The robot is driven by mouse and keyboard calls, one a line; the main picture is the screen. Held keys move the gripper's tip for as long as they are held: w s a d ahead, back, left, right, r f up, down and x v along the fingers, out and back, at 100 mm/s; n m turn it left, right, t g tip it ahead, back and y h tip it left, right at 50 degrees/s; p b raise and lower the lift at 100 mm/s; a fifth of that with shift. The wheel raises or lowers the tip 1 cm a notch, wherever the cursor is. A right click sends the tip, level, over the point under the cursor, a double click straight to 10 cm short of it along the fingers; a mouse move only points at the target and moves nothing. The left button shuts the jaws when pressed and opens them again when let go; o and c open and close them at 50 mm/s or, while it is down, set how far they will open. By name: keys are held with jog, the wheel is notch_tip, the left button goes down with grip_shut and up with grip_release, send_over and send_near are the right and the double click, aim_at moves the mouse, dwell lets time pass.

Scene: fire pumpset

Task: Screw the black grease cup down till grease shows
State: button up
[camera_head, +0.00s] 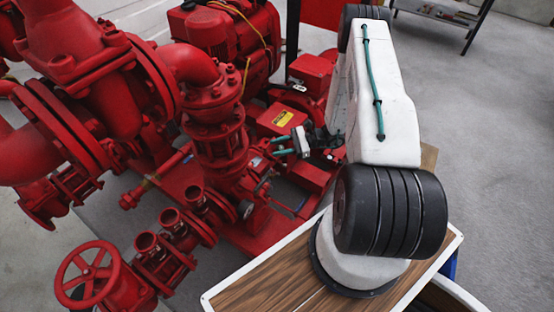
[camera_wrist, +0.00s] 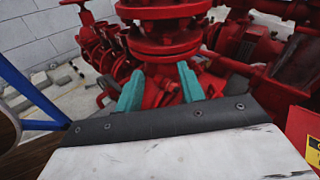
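My gripper (camera_head: 279,146) is at the end of the white arm, beside the red pump casing in the head view. Its two teal fingers point left toward the red pipework and are apart. In the wrist view the open fingers (camera_wrist: 160,88) show with no object held between them; a red flanged pipe (camera_wrist: 165,45) stands beyond them. I cannot make out the black grease cup for certain in either view. A small dark round part (camera_head: 246,209) sits low on the red pumpset, too small to identify.
Red pipes, flanges and a handwheel (camera_head: 87,274) crowd the left side. A red box with a yellow label (camera_head: 282,119) is close to my gripper. A wood-topped surface (camera_head: 270,279) is at the front. Grey floor at the right is clear; a dark rack (camera_head: 440,12) stands behind.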

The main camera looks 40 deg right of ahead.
jog(key=d+f+m+t+h, duration=0.4)
jog(key=f+t, duration=0.1)
jog(key=f, duration=0.4)
jog(key=d+f+m+t+h, duration=0.3)
jog(key=f+m+t, duration=0.15)
jog(key=f, duration=0.35)
jog(key=x, duration=0.7)
jog(key=shift+w+d+f+h, duration=0.15)
jog(key=shift+w+f+h, duration=0.2)
jog(key=shift+w, duration=0.1)
jog(key=c, duration=0.7)
jog(key=m+h, duration=0.2)
jog(key=m, duration=0.1)
jog(key=m+t+h, duration=0.1)
jog(key=m+h, duration=0.1)
jog(key=m, duration=0.1)
jog(key=shift+s+a+m+h, duration=0.1)
jog(key=shift+a+m+h, duration=0.15)
